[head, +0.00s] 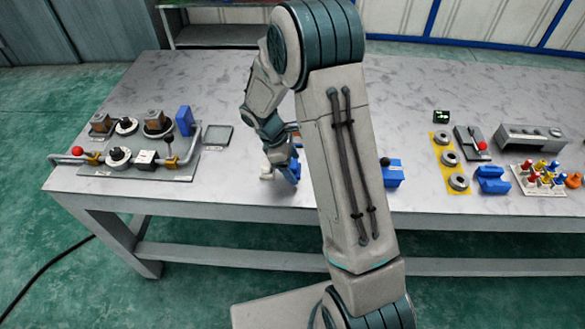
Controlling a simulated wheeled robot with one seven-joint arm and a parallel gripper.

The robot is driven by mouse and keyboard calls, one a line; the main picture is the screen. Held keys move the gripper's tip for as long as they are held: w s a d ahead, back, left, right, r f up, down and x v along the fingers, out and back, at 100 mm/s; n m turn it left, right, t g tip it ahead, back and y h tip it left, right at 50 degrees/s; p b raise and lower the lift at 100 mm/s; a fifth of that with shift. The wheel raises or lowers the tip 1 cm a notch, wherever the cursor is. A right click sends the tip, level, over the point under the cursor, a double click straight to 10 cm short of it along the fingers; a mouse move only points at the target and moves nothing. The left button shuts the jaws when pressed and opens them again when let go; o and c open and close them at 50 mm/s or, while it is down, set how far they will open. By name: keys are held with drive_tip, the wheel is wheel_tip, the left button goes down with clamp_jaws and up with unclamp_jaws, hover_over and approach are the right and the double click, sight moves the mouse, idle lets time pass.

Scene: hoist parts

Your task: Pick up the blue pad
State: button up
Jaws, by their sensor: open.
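My gripper (279,174) points down over the middle of the table, left of my forearm, with its jaws open. A small blue piece (294,172) shows right at the jaws; I cannot tell whether it touches them or whether it is the pad. Other blue parts stand on the table: an upright blue block (185,120) at the left, a blue block (394,174) with a black knob just right of my forearm, and a notched blue block (491,180) further right. Part of the table behind my arm is hidden.
The grey table (240,190) holds a left plate with levers and a red-knobbed bar (78,151). A flat grey square (217,138) lies beside it. At the right are a yellow strip with rings (442,139), a grey box (530,138) and a rack of coloured pegs (540,180).

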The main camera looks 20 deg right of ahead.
sight(293, 163)
drive_tip(key=c, duration=1.1)
drive_tip(key=shift+o, duration=0.2)
drive_tip(key=shift+r, duration=0.15)
drive_tip(key=shift+r, duration=0.25)
drive_tip(key=r, duration=0.3)
drive_tip(key=shift+d+r, duration=0.2)
drive_tip(key=shift+r, duration=0.15)
drive_tip(key=s+d+r, duration=0.2)
drive_tip(key=d+r, duration=0.1)
drive_tip(key=d, duration=0.2)
drive_tip(key=s+d+r+b, duration=0.1)
drive_tip(key=s+d+r, duration=0.1)
drive_tip(key=d, duration=0.3)
drive_tip(key=shift+d+r, duration=0.35)
drive_tip(key=shift+r, duration=0.4)
